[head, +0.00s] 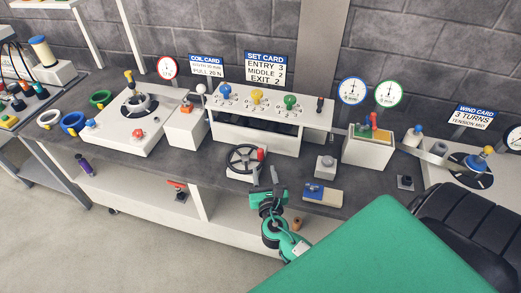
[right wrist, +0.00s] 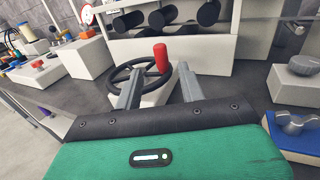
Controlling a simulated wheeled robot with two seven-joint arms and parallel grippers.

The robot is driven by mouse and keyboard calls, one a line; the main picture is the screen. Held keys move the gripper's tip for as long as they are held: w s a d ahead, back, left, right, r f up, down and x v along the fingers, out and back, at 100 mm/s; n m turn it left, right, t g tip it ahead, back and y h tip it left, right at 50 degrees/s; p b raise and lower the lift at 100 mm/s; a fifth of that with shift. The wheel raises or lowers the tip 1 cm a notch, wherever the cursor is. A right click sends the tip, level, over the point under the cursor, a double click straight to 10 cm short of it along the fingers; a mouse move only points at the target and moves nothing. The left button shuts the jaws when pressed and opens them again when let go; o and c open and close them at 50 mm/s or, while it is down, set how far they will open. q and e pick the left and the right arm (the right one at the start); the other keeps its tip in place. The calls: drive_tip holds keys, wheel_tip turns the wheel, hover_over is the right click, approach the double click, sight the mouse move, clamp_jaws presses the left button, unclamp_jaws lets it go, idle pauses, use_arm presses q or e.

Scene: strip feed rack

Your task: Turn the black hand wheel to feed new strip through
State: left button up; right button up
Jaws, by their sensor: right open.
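The black hand wheel (head: 237,166) sits on a white base at the front of the white roller rack (head: 222,133). Its red upright handle (head: 261,154) is on the wheel's right side. My right gripper (head: 275,178) is in front and to the right of the wheel. In the right wrist view, the open right gripper (right wrist: 160,72) has one finger on each side of the red handle (right wrist: 161,58), in line with it, with no visible contact. The wheel's rim (right wrist: 113,77) passes partly behind the fingers. My left gripper is not in view.
A white box with colored levers (head: 367,152) is further right. A white turntable unit (head: 128,135) is left. The bench edge is close in front.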

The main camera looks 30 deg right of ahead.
sight(261, 155)
drive_tip(key=p+x, duration=0.2)
drive_tip(key=x, duration=0.7)
drive_tip(key=shift+w+d, duration=0.2)
drive_tip(key=shift+w, duration=0.05)
clamp_jaws()
